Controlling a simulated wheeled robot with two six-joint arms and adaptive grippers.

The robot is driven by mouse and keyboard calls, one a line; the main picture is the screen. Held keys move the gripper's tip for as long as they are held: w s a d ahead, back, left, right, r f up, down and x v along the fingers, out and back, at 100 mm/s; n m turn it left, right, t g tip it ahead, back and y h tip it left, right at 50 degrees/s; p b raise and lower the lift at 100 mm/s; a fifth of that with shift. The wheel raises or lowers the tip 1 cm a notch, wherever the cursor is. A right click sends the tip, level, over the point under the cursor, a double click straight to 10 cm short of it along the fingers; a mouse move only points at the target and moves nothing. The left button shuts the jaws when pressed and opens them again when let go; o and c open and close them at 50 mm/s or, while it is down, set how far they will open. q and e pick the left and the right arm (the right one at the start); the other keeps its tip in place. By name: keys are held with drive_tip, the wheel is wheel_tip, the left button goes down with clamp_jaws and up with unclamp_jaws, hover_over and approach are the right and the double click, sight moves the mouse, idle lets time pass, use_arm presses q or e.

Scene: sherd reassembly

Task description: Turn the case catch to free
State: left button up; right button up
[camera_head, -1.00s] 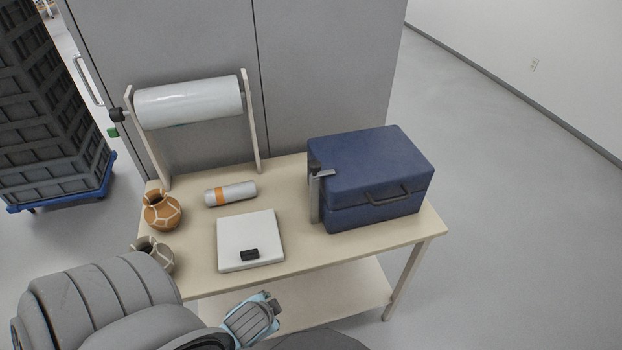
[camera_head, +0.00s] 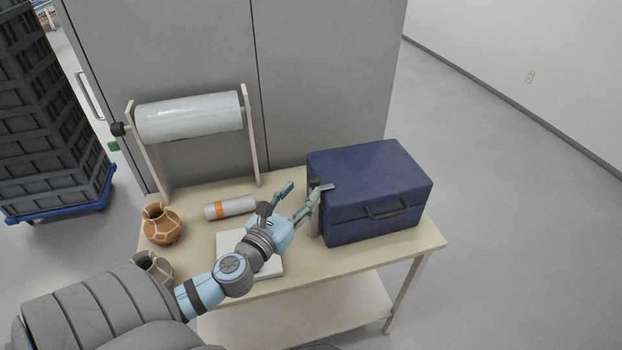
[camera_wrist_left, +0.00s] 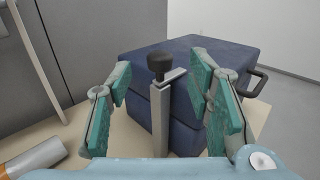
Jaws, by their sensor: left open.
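The blue case (camera_head: 368,185) stands closed at the right end of the table, and it also fills the middle of the left wrist view (camera_wrist_left: 190,70). Its catch is a grey metal post with a short bar and a black knob (camera_wrist_left: 160,65) at the case's left side. In the head view the catch (camera_head: 317,186) is partly hidden by my gripper. My left gripper (camera_head: 303,190) is open and empty, just left of the catch. In the left wrist view its teal-padded fingers (camera_wrist_left: 165,100) stand on either side of the post, which lies a little beyond them. My right gripper is not in view.
On the table (camera_head: 400,243) stand an orange mended pot (camera_head: 161,228), a grey pot (camera_head: 150,266) and a white bottle with an orange band (camera_head: 230,207). A white plate (camera_head: 226,243) lies under my left arm. A film roll (camera_head: 190,117) stands behind.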

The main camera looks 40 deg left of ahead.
sight(311, 182)
use_arm(q)
drive_tip(key=w, duration=0.3)
drive_tip(key=w+a, duration=0.1)
drive_tip(key=w, duration=0.1)
drive_tip(key=shift+w+p, duration=0.3)
drive_tip(key=shift+p, duration=0.05)
drive_tip(key=shift+c, duration=0.2)
clamp_jaws()
